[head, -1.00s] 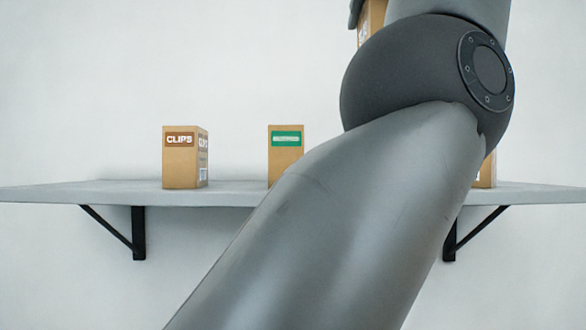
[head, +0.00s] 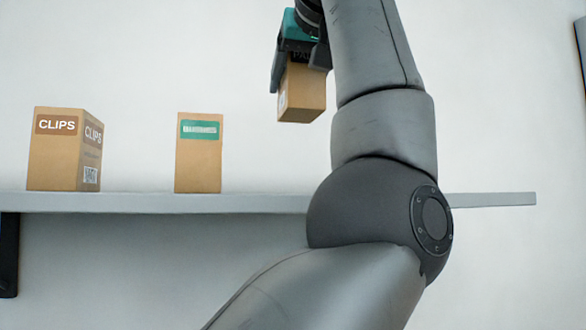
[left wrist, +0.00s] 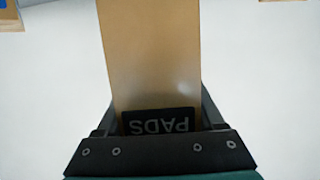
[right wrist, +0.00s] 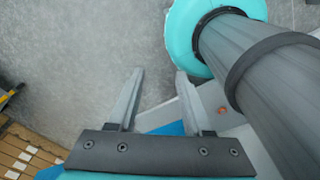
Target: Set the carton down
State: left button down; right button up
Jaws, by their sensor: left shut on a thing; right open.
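The carton (head: 303,95) is a brown box held in the air above the shelf (head: 265,203), clear of its surface and slightly tilted in the head view. My left gripper (head: 298,62) is shut on its upper end, coming from above. In the left wrist view the carton (left wrist: 152,55) shows a dark PADS label between the fingers, partly covered by the gripper. My right gripper (right wrist: 158,85) is open and empty, away from the shelf, over a grey floor.
A CLIPS carton (head: 56,158) and a green-labelled carton (head: 198,163) stand upright on the shelf at the left. Bare shelf shows right of the green-labelled one, until my left arm hides part of it. A slatted wooden thing (right wrist: 28,155) lies low in the right wrist view.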

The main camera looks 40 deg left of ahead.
aim_at(295, 122)
pick_arm(q)
notch_tip(295, 122, down, 6)
jog(key=shift+f+b, duration=0.2)
jog(key=shift+b, duration=0.75)
jog(key=shift+f+b, duration=0.5)
jog(key=shift+f, duration=1.9)
jog(key=shift+f, duration=0.1)
grip_release()
jog(key=shift+f, duration=0.1)
jog(key=shift+r, duration=0.25)
jog(key=b+v, duration=0.1)
jog(key=v, duration=1.1)
jog(key=shift+b, duration=0.4)
